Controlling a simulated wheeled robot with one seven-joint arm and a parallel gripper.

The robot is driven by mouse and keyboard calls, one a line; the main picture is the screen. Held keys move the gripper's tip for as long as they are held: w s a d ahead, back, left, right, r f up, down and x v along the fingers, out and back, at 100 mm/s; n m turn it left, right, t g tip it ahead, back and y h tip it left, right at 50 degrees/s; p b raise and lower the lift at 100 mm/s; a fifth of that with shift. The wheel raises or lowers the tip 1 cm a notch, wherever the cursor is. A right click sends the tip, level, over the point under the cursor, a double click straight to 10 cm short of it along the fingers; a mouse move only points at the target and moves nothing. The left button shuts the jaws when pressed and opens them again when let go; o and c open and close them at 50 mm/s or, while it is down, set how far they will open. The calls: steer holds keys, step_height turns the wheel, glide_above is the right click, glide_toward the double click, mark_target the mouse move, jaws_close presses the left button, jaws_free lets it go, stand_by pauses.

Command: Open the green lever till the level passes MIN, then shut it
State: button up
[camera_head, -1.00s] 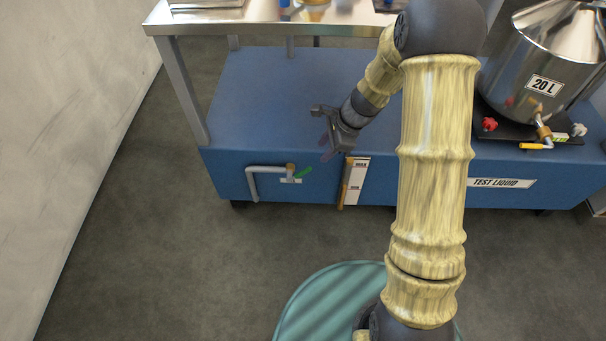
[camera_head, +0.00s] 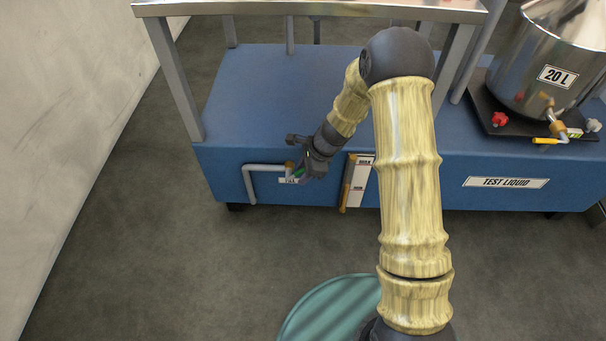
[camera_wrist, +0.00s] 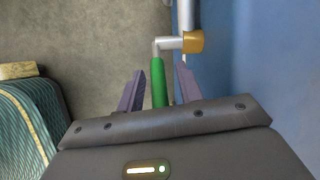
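The green lever (camera_wrist: 158,82) lies between the two spread fingers of my gripper (camera_wrist: 158,88) in the wrist view, with gaps on both sides. It joins a brass valve (camera_wrist: 193,41) on a grey pipe. In the head view my gripper (camera_head: 304,170) is at the front face of the blue bench and covers most of the lever (camera_head: 298,174). The level gauge (camera_head: 357,181), marked MAX and MIN, is just right of my gripper. Its brownish column shows at the left of the scale, but the exact level is too small to read.
The blue bench (camera_head: 250,90) has a metal shelf above it. A steel 20 L tank (camera_head: 545,75) with red and yellow handles stands at the right. A TEST LIQUID label (camera_head: 505,183) is on the front face. A teal striped round surface (camera_head: 335,310) is near my base. The floor at left is clear.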

jaws_close()
